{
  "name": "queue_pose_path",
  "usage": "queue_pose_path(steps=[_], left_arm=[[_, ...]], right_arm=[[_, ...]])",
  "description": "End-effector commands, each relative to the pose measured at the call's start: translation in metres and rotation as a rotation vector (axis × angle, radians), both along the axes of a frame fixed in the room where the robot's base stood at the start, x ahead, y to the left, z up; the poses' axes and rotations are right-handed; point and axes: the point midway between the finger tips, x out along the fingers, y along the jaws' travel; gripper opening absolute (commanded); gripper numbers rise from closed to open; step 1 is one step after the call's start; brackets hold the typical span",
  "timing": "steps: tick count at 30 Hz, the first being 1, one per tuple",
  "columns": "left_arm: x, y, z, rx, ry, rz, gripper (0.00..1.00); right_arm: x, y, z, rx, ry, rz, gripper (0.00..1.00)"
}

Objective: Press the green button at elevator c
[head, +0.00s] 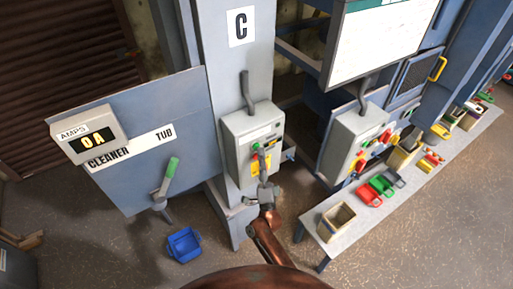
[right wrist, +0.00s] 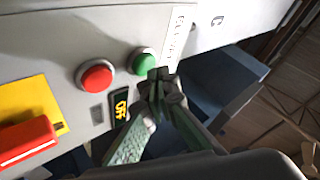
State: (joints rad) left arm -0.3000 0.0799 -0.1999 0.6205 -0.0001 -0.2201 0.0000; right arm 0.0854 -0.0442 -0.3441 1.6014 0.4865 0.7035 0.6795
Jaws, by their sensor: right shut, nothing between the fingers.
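The grey control box (head: 236,134) hangs on the column under the sign with the letter C (head: 241,26). In the right wrist view its green button (right wrist: 145,63) sits beside a red button (right wrist: 96,76). My right gripper (head: 264,186) is in front of the box's lower part in the head view. In the right wrist view its closed fingertips (right wrist: 160,77) are empty and overlap the lower right edge of the green button. I cannot tell whether they touch it. My left gripper is not in view.
A red handle (right wrist: 27,142) on a yellow plate (right wrist: 35,100) is on the box's face. A second control box (head: 345,140) hangs to the right. A bench (head: 336,250) with bins stands at right. A blue bin (head: 184,245) lies on the floor.

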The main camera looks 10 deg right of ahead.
Motion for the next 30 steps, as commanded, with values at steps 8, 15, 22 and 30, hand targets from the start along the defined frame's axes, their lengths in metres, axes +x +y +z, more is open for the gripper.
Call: queue_pose_path(steps=[8,15,22,30], left_arm=[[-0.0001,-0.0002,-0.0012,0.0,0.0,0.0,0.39],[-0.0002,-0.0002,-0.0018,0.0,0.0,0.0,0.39],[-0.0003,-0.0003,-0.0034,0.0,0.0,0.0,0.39],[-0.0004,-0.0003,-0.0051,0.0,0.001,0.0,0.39]], right_arm=[[0.0022,0.0008,0.0003,0.0,0.0,0.0,0.0],[0.0029,0.001,0.0001,0.0,0.0,0.0,0.0],[0.0054,0.002,0.0,0.0,0.0,0.0,0.0],[0.0082,0.0029,-0.0002,0.0,0.0,0.0,0.0]])
